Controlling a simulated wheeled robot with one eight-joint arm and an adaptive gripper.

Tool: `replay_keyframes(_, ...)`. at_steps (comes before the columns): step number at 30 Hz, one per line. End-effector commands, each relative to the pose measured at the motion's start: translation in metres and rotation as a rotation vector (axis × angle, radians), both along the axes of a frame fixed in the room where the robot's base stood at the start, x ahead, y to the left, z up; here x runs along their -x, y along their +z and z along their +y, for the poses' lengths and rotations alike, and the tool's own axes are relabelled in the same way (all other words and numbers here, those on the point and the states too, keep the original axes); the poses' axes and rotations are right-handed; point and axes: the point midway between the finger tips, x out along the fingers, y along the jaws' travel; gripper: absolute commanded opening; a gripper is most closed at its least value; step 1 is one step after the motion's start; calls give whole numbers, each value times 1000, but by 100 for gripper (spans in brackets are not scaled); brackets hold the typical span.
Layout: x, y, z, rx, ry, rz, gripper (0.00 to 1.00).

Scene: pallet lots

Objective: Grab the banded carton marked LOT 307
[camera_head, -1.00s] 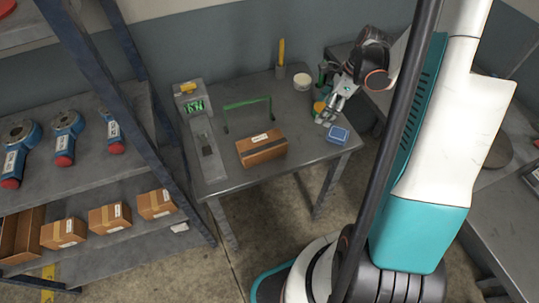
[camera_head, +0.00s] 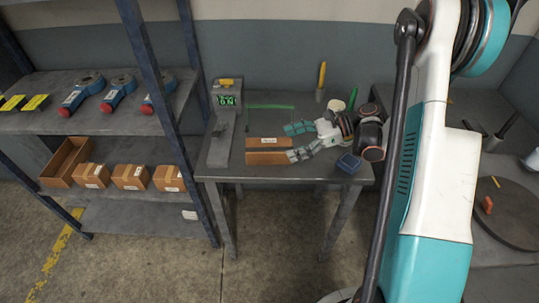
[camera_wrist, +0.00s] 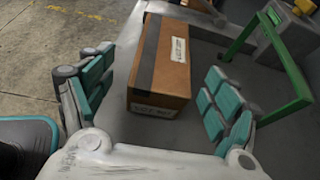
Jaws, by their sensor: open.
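A brown carton (camera_head: 267,157) with a white label lies on the grey table. In the wrist view the carton (camera_wrist: 163,62) shows a dark band along its top, a white label on top and another on its near end; the print is too blurred for me to read surely. My gripper (camera_head: 291,141) is open and empty at the carton's right end. In the wrist view my gripper (camera_wrist: 160,68) has one finger to each side of the carton, with gaps on both sides. I cannot tell how far the fingers are above it.
A green frame (camera_wrist: 288,80) stands close to the right finger. A grey device with a green display (camera_head: 226,100) is left of the carton, and a blue box (camera_head: 348,163) is to its right. Several small cartons (camera_head: 130,176) sit on the shelf at left.

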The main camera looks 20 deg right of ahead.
Motion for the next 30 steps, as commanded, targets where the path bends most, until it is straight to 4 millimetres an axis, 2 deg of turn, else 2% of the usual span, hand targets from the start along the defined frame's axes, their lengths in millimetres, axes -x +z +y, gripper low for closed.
replay_keyframes(3,-4,-7,15,0,1,0,82)
replay_keyframes(11,-8,-10,27,1,0,0,82)
replay_keyframes(21,-21,-21,68,1,0,0,82)
replay_keyframes(29,-22,-20,71,1,-1,1,82)
replay_keyframes(30,-22,-20,71,1,-1,1,73)
